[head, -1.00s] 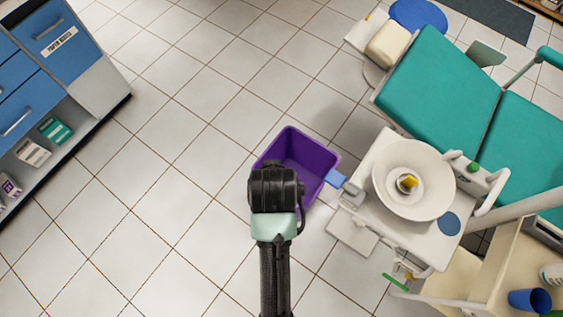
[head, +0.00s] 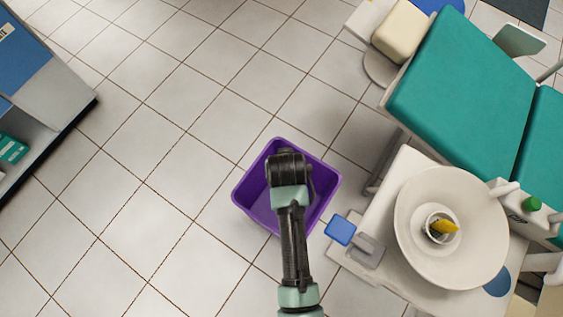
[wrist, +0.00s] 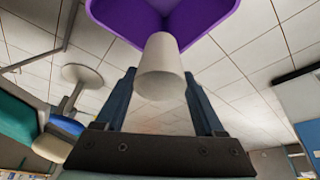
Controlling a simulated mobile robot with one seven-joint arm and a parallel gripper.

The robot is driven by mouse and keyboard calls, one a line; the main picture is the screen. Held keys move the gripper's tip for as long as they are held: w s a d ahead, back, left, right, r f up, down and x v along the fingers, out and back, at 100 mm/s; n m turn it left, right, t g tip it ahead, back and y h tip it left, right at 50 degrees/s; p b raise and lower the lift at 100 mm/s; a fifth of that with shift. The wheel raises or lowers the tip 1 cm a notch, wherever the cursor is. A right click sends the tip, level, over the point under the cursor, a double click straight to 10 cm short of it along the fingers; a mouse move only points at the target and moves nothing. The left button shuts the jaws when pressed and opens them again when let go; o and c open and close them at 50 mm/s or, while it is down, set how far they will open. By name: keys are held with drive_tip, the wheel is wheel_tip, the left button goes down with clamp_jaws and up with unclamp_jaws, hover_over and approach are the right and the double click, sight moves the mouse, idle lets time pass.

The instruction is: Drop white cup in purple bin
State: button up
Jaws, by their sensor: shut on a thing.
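The purple bin (head: 253,190) stands on the tiled floor in the middle of the head view, and my arm reaches over it. In the wrist view the white cup (wrist: 158,62) is between the two fingers of my gripper (wrist: 160,78), which is shut on it. The bin's purple wall (wrist: 215,14) shows at the top of the wrist view, beyond the cup. In the head view my wrist covers the gripper and the cup, and part of the bin. How high the cup is above the bin is hard to tell.
A white basin (head: 412,222) on a dental unit, holding a small container with something yellow, stands right of the bin. A blue pad (head: 340,230) juts out close to the bin. A teal chair (head: 460,95) is at upper right. Floor at left is clear up to the cabinet (head: 55,85).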

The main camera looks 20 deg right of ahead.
wheel_tip(320, 180, down, 14)
drive_tip(key=d+m+b, duration=0.1)
drive_tip(key=d+b, duration=0.2)
drive_tip(key=b, duration=0.7)
drive_tip(key=o, duration=1.3)
drive_tip(key=p+v, duration=0.5)
drive_tip(key=v, duration=0.8)
drive_tip(key=shift+a, duration=0.25)
